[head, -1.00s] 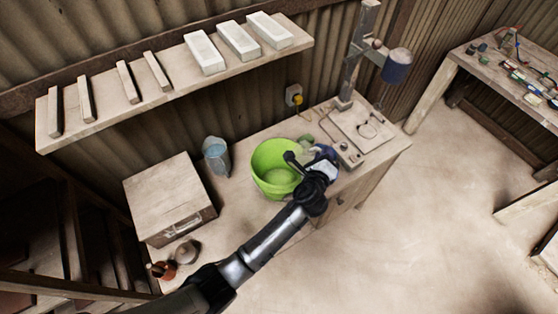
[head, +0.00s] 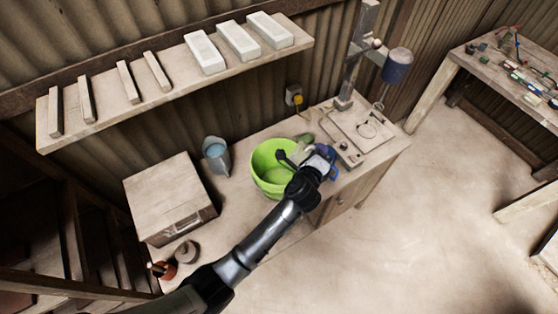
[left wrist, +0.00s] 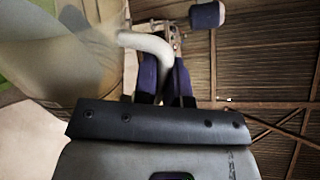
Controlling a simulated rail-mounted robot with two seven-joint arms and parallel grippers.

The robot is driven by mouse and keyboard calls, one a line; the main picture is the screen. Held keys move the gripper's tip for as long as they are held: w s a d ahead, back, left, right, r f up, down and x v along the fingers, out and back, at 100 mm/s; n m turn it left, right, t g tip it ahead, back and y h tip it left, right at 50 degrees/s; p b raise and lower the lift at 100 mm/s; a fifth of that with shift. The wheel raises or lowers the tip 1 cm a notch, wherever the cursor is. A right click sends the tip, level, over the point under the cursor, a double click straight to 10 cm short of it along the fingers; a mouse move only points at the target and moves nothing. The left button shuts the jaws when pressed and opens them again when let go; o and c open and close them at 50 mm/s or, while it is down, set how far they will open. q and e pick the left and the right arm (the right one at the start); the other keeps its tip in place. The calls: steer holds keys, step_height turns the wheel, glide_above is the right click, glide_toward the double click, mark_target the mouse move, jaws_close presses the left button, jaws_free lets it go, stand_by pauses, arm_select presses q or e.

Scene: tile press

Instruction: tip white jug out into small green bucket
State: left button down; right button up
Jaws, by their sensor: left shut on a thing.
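The green bucket (head: 262,178) stands on the workbench, its open mouth facing up. My left gripper (head: 322,163) is at the bucket's right side, above the bench. In the left wrist view its dark blue fingers (left wrist: 165,78) are shut on the curved handle of the white jug (left wrist: 150,42). The jug's pale body fills the upper left of that view, with a strip of green at the left edge. In the head view the jug is mostly hidden by the gripper, at the bucket's right rim. I cannot tell its exact tilt or contents. My right gripper is not in view.
A grey pail (head: 217,160) with pale blue inside stands left of the bucket. A wooden box (head: 170,195) is further left. A press stand (head: 345,98) is at the bench's right end. A wall shelf (head: 180,85) with several blocks hangs above.

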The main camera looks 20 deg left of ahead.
mark_target(309, 147)
arm_select(q)
steer(key=shift+a, duration=0.2)
steer(key=shift+a+n, duration=0.4)
steer(key=shift+n, duration=0.2)
steer(key=shift+w+a+r+p, duration=0.1)
steer(key=shift+a+r+p, duration=0.05)
steer(key=shift+a+p, duration=0.2)
steer(key=shift+a+r+n+p, duration=0.3)
steer(key=shift+a+n+p, duration=0.1)
steer(key=shift+a+p, duration=0.35)
steer(key=shift+w+a+r+n+h+p, duration=0.1)
steer(key=shift+a+r+n+h+p, duration=0.1)
steer(key=shift+a+p, duration=0.15)
steer(key=shift+a+r+n+h+p, duration=0.1)
steer(key=shift+a+n+h+p, duration=0.1)
steer(key=shift+a+p, duration=0.15)
steer(key=shift+a+r+n+h+p, duration=0.15)
steer(key=shift+a+r+n+p, duration=0.1)
steer(key=shift+a+n+p, duration=0.25)
steer(key=shift+a+r+n+h+p, duration=0.2)
steer(key=shift+a+n+p, duration=0.1)
steer(key=shift+a+p, duration=0.4)
